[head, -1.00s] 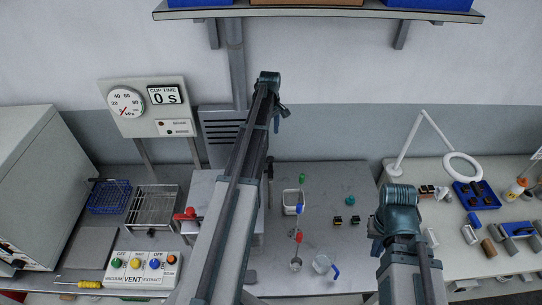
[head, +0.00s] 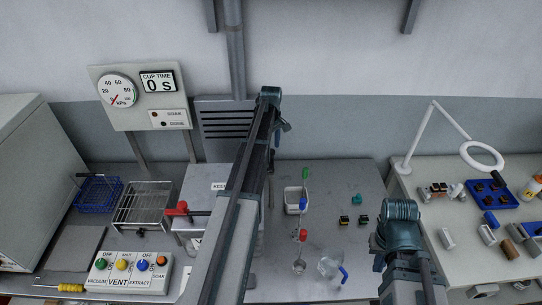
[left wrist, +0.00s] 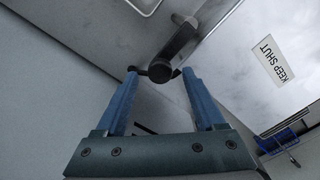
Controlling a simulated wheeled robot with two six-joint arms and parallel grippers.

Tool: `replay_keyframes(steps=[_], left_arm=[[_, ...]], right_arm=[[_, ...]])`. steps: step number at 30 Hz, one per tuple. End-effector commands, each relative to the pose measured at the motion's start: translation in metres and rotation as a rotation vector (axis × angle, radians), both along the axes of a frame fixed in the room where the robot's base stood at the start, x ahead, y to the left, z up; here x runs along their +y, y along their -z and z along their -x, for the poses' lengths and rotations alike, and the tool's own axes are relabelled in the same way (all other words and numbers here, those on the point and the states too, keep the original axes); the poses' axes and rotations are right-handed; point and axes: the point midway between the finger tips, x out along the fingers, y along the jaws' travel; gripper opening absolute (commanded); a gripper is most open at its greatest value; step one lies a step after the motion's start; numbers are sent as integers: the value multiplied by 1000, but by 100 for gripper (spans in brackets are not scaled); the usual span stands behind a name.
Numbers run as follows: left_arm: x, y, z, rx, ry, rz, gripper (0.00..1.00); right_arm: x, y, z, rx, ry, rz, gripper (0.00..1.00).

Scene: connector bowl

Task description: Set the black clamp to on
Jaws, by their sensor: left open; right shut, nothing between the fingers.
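The black clamp (left wrist: 178,42) shows in the left wrist view as a dark bar handle with a rounded end and a short cross piece at its lower end. It lies beside a pale metal surface marked KEEP SHUT (left wrist: 273,58). My left gripper (left wrist: 160,72) is open, with its blue fingertips on either side of the cross piece. I cannot tell whether they touch it. In the head view my left arm (head: 250,165) hides most of the clamp area. My right arm (head: 400,225) is at the right, but its fingers are hidden.
A red-handled clamp (head: 178,209) is on the left of the metal box. A switch panel (head: 130,273), wire basket (head: 143,205) and gauge board (head: 140,97) are further left. A white tub (head: 293,201), stirrers and a beaker (head: 329,266) stand right of my left arm.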

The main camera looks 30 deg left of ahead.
Motion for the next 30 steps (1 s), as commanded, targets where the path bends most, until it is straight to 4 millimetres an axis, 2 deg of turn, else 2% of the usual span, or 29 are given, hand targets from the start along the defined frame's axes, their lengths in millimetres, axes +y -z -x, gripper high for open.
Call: replay_keyframes(steps=[1,3,13,25,30], left_arm=[[0,10,0,0,0,0,71],[0,13,0,0,0,0,71],[0,12,0,0,0,0,71],[0,13,0,0,0,0,0],[0,13,0,0,0,0,0]], right_arm=[[0,10,0,0,0,0,0],[0,13,0,-1,1,0,0],[0,12,0,0,1,0,0],[0,13,0,0,1,0,0],[0,13,0,0,1,0,0]])
